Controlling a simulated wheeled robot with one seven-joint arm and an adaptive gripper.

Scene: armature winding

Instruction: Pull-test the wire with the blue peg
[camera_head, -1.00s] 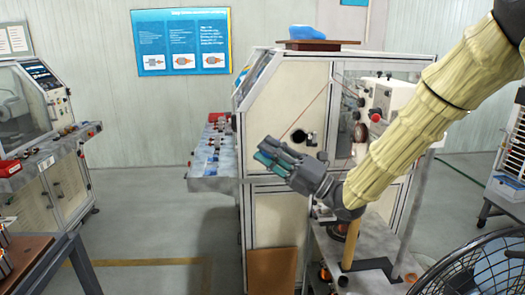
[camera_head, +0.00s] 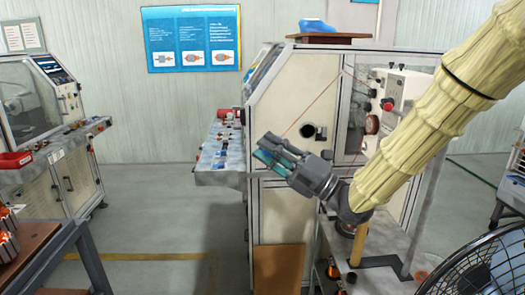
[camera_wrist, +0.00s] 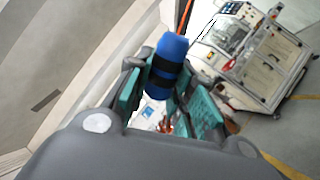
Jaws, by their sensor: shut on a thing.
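My gripper (camera_head: 266,148) is in front of the left part of the winding machine's side panel, left of the round hole in it. In the wrist view the teal finger pads (camera_wrist: 170,100) are closed on the blue peg (camera_wrist: 167,62), which has black bands and sticks out past the pads. A thin orange-red wire (camera_wrist: 184,18) shows beside the peg in the wrist view. In the head view the thin wire (camera_head: 315,100) slants taut from the machine's upper right down toward my gripper. Where the wire meets the peg is not clear.
The winding machine (camera_head: 285,110) stands close, with a parts shelf (camera_head: 215,178) on its left side. A second machine (camera_head: 70,140) stands at the far left. A fan (camera_head: 485,265) is at the lower right. Open floor (camera_head: 150,220) lies between the machines.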

